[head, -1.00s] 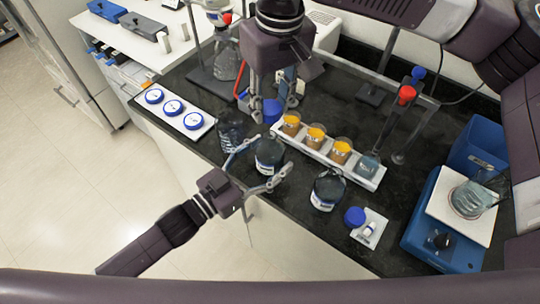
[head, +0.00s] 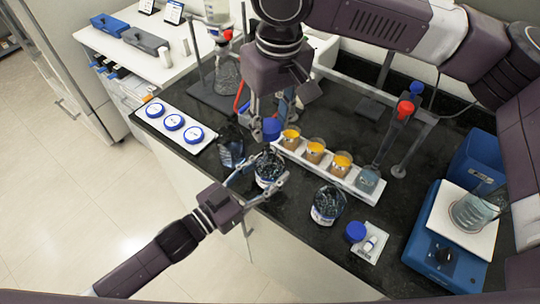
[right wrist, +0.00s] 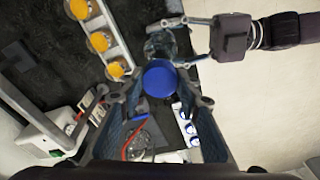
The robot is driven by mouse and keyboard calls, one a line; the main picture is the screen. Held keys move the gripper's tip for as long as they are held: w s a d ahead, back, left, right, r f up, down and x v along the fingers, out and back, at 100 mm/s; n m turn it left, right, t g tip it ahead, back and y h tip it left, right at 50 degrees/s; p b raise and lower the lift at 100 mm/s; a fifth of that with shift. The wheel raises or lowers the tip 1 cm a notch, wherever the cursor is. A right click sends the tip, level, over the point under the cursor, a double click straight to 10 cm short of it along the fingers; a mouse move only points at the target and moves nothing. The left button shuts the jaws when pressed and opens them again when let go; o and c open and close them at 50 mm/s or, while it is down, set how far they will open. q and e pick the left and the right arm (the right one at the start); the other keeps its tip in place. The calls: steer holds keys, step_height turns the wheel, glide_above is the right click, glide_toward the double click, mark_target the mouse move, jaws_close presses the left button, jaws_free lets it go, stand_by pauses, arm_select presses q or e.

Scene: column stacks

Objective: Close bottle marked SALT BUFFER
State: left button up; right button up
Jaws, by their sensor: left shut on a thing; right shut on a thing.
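My left gripper (head: 262,178) is shut on a clear glass bottle (head: 268,180) with a white label, upright near the bench's front edge; its lettering is too small to read. My right gripper (head: 270,118) is shut on a blue cap (head: 271,129), just above that bottle's neck. I cannot tell whether they touch. In the right wrist view the cap (right wrist: 160,78) sits between the fingertips and overlaps the edge of the bottle (right wrist: 161,45). My left gripper (right wrist: 196,38) reaches the bottle from the right there.
A third glass vessel (head: 231,154) stands left. A white rack (head: 318,170) of orange-filled beakers lies close behind. A blue scale (head: 440,240) is at right.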

mark_target(270, 150)
steer(key=shift+f, duration=2)
steer(key=shift+f, duration=0.9)
steer(key=shift+f, duration=0.6)
